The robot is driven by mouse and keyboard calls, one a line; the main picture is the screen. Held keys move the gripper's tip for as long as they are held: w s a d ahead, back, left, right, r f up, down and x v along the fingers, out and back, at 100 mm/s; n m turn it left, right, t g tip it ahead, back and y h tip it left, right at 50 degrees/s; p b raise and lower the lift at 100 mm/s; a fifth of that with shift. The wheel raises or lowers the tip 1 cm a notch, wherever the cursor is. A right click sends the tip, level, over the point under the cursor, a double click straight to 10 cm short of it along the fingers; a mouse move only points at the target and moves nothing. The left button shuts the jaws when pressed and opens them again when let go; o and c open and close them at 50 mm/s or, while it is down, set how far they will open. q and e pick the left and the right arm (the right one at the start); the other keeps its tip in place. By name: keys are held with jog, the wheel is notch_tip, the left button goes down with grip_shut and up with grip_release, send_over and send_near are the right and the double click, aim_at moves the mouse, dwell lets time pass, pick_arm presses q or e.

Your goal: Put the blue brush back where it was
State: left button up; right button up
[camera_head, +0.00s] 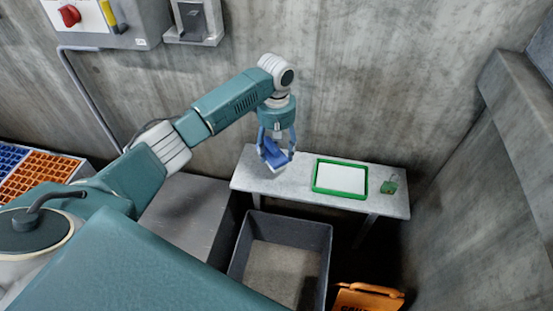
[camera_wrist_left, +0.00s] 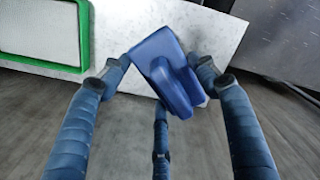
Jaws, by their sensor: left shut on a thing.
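The blue brush (camera_head: 273,153) is in my left gripper (camera_head: 276,150), over the left end of the light grey table (camera_head: 265,186). In the left wrist view the brush (camera_wrist_left: 176,75) sits tilted between the blue fingers of the left gripper (camera_wrist_left: 165,75), which are shut on it. The table top (camera_wrist_left: 135,33) shows behind it. I cannot tell exactly how high the brush is above the table. My right gripper is in neither view.
A green-framed white tray (camera_head: 340,178) and a small green object (camera_head: 389,186) are on the table. A grey open bin (camera_head: 322,240) stands in front, beside an orange case (camera_head: 365,298). Concrete walls are behind and right. Orange and blue crates (camera_head: 35,172) are at left.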

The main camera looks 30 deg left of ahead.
aim_at(276, 158)
pick_arm(q)
notch_tip(276, 158, down, 4)
jog(key=shift+f, duration=0.5)
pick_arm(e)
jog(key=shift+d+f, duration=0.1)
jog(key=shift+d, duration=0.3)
pick_arm(q)
jog(key=shift+f, duration=0.15)
jog(key=o, duration=1.1)
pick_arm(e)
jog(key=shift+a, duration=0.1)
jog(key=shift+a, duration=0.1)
pick_arm(q)
jog(key=shift+r, duration=0.4)
notch_tip(276, 158, up, 12)
jog(key=shift+f, duration=0.2)
